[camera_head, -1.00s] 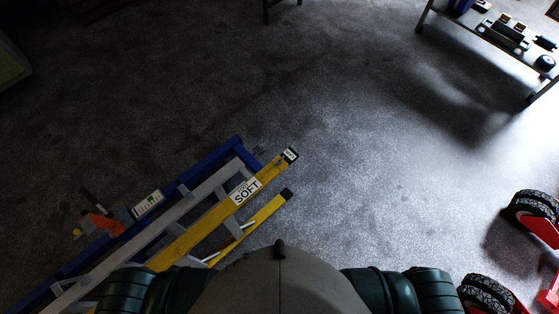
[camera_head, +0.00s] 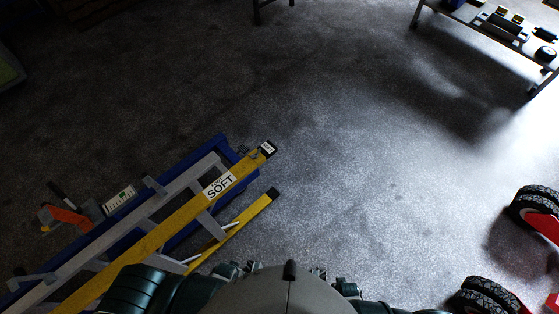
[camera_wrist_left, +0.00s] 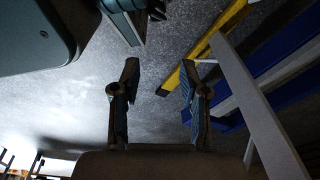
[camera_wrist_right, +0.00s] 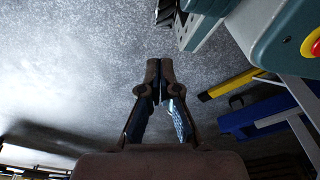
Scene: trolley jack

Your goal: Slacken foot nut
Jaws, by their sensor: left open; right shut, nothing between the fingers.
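No foot nut can be made out in any view, and no jack can be identified for certain. Red parts with black tyres (camera_head: 535,203) show at the right edge of the head view, mostly cut off. My left gripper (camera_wrist_left: 159,72) is open and empty above the grey floor in the left wrist view. My right gripper (camera_wrist_right: 159,68) is shut with nothing in it, also above bare floor. In the head view only small parts of both hands show at the bottom edge, close to my body. Neither touches anything visible.
A yellow ladder (camera_head: 180,221) marked SOFT lies at the left with blue (camera_head: 222,152) and grey rails. An orange tool (camera_head: 67,216) is beside it. A bench (camera_head: 483,24) with small parts stands at the upper right. The middle floor is clear.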

